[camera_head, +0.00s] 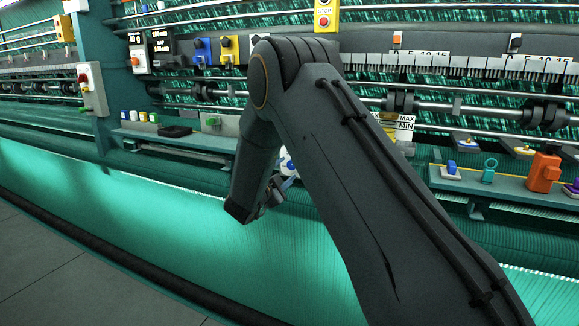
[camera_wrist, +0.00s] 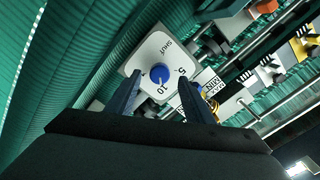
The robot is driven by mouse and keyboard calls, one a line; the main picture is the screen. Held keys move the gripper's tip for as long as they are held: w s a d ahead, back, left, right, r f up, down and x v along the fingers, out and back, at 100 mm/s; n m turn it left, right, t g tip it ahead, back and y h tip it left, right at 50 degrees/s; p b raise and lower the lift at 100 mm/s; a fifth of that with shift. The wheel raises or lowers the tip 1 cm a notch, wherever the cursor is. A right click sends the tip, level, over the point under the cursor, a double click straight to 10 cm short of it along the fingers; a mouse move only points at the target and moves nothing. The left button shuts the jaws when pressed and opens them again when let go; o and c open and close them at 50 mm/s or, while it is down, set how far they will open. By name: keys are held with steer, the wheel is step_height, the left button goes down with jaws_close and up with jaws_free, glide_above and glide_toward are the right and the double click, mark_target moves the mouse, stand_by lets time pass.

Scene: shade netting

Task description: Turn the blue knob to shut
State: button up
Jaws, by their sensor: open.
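The blue knob (camera_wrist: 160,73) sits on a white dial plate (camera_wrist: 150,50) marked SHUT and with numbers including 5 and 10. The plate looks tilted in the wrist view, and I cannot tell where the knob points. My gripper (camera_wrist: 161,82) is open, with one dark finger on each side of the knob in the picture. I cannot tell whether the fingers reach or touch it. In the head view my gripper (camera_head: 268,199) hangs over the green netting, and a bit of blue knob (camera_head: 291,165) on white shows beside my arm, mostly hidden.
Green netting (camera_head: 140,210) fills the front below the machine. A shelf (camera_head: 510,188) at right holds an orange block (camera_head: 544,172) and small fittings. A left shelf (camera_head: 180,138) holds small coloured pots. An orange-and-white box (camera_wrist: 268,7) shows at the wrist view's upper right.

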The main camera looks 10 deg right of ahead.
mark_target(291, 166)
steer(key=shift+p+x, duration=0.5)
steer(key=shift+x, duration=1.5)
steer(key=c, duration=1.1)
steer(key=shift+o, duration=0.2)
